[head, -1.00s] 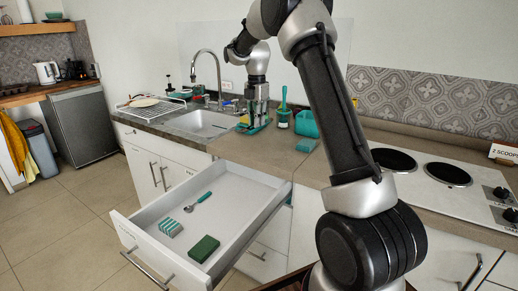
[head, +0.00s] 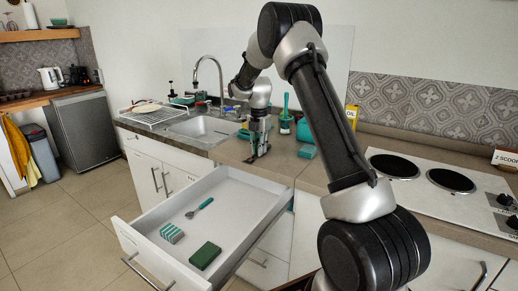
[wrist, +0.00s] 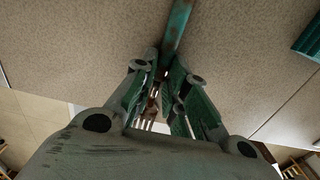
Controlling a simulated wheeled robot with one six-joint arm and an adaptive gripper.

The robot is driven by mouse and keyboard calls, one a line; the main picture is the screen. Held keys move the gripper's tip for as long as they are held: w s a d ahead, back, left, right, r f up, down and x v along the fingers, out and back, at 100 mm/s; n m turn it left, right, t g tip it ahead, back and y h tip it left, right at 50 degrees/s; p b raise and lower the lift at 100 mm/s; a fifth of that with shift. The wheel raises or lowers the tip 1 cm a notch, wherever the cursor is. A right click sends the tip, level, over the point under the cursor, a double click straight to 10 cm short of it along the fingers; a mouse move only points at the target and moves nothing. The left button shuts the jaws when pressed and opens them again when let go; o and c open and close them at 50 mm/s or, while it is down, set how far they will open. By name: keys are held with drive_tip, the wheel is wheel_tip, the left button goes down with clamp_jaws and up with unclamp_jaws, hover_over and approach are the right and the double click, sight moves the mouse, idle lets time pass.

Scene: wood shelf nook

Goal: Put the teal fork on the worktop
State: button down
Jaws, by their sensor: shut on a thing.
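My gripper (head: 257,156) is low over the front part of the worktop (head: 232,150), behind the open drawer. In the wrist view my gripper (wrist: 160,95) is shut on the teal fork (wrist: 178,28). Its worn teal handle runs up the picture beyond the fingers, and its pale tines show below between them. The fork is hardly visible in the head view. It is over or on the worktop; I cannot tell whether it touches.
The open white drawer (head: 233,206) holds a teal-handled utensil (head: 200,208), a striped block (head: 172,233) and a green sponge (head: 205,255). A teal block (head: 307,152) and a teal pot with a brush (head: 286,122) stand right of my gripper. The sink (head: 203,128) is left.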

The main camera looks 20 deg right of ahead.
drive_tip(key=c, duration=1.4)
unclamp_jaws()
drive_tip(key=shift+f, duration=0.1)
drive_tip(key=shift+c, duration=0.2)
wheel_tip(320, 180, up, 12)
drive_tip(key=s+a+r+m+t, duration=0.1)
drive_tip(key=s+r+m, duration=0.6)
drive_tip(key=s+r, duration=0.4)
drive_tip(key=s+a+r+m+t, duration=0.15)
drive_tip(key=s+m, duration=0.85)
drive_tip(key=s, duration=1)
drive_tip(key=s+f+m+t, duration=0.1)
drive_tip(key=s+f+m, duration=0.1)
drive_tip(key=s+m, duration=0.2)
drive_tip(key=s+f+m+t, duration=0.1)
drive_tip(key=s+f+m, duration=0.2)
drive_tip(key=s, duration=0.4)
drive_tip(key=shift+s+f+m, duration=0.25)
drive_tip(key=shift+s+m, duration=0.05)
drive_tip(key=shift+m, duration=0.1)
